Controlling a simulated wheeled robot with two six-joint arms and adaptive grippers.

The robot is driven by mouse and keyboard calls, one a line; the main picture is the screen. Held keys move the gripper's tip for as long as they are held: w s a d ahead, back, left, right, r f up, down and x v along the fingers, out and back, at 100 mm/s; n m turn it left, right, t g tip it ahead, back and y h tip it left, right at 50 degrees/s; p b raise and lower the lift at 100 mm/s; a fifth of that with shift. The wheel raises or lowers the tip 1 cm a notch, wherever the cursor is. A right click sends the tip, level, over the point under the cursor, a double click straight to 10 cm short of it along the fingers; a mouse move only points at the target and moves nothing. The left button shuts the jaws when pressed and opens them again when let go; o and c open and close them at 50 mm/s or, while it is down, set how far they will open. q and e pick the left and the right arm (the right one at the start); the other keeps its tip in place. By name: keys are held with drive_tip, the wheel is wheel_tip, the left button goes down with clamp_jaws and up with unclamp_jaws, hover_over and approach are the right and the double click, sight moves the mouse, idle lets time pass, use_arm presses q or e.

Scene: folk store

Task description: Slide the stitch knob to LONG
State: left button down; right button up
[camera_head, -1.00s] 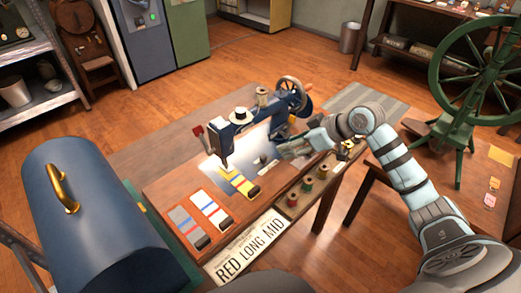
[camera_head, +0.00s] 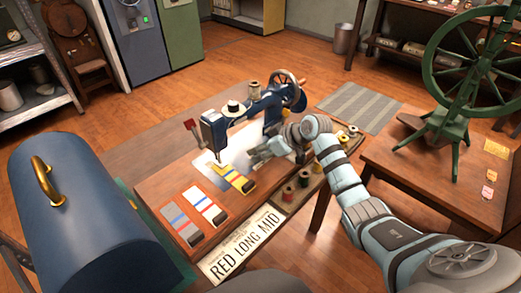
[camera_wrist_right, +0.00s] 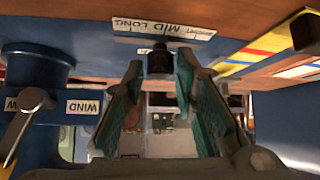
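A dark blue sewing machine (camera_head: 258,106) stands on a wooden table in the head view. The black stitch knob (camera_wrist_right: 159,61) shows in the right wrist view, next to a white scale strip (camera_wrist_right: 160,27) on which MID and LONG can be read. My right gripper (camera_head: 258,154) is at the machine's near side; the knob is hidden in the head view. In the right wrist view the teal fingers of my right gripper (camera_wrist_right: 160,65) are apart, with the knob between their tips. Contact with the knob cannot be told. My left gripper is not in view.
A card reading RED LONG MID (camera_head: 243,246) lies at the table's front edge. Striped sample cards (camera_head: 205,205) lie left of it. Thread spools (camera_head: 304,178) stand in a tray on the right. A blue domed case (camera_head: 90,210) fills the left. A WIND label (camera_wrist_right: 83,107) is close to the fingers.

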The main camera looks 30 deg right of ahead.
clamp_jaws()
drive_tip(key=d, duration=0.2)
drive_tip(key=shift+w+d, duration=0.3)
drive_tip(key=shift+w, duration=0.05)
drive_tip(key=shift+w+d, duration=0.2)
drive_tip(key=shift+d, duration=0.1)
drive_tip(key=shift+a+r, duration=0.1)
drive_tip(key=shift+a, duration=0.05)
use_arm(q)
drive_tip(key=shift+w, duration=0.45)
use_arm(e)
drive_tip(key=o, duration=0.5)
unclamp_jaws()
drive_tip(key=shift+d, duration=0.2)
drive_tip(key=shift+s, duration=0.1)
drive_tip(key=v, duration=1.2)
